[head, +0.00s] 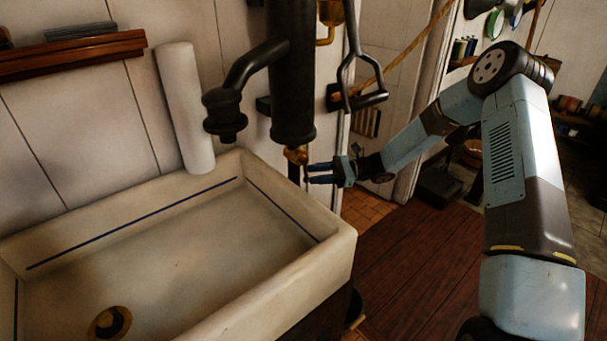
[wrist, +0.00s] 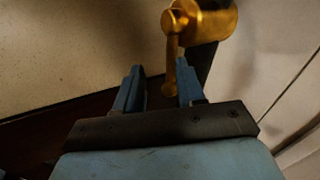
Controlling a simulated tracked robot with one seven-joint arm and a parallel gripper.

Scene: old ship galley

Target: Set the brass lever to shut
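The brass valve (head: 296,155) sits below the black pump body, beside the sink's back right corner. In the wrist view the brass valve body (wrist: 212,20) is at the top, and its brass lever (wrist: 171,60) hangs down from the left end. My gripper (head: 309,173) reaches in from the right at the valve. In the wrist view my gripper (wrist: 158,82) is open, with a clear gap between its blue fingers. The lever's lower end shows in that gap, close to the right finger. I cannot tell whether they touch.
A pale sink (head: 335,250) with a brass drain (head: 110,322) fills the lower left. The black pump (head: 292,80) with its spout (head: 225,112) and looped handle (head: 360,95) stands above the valve. A white roll (head: 186,110) leans on the wall. Open wooden floor (head: 420,260) lies to the right.

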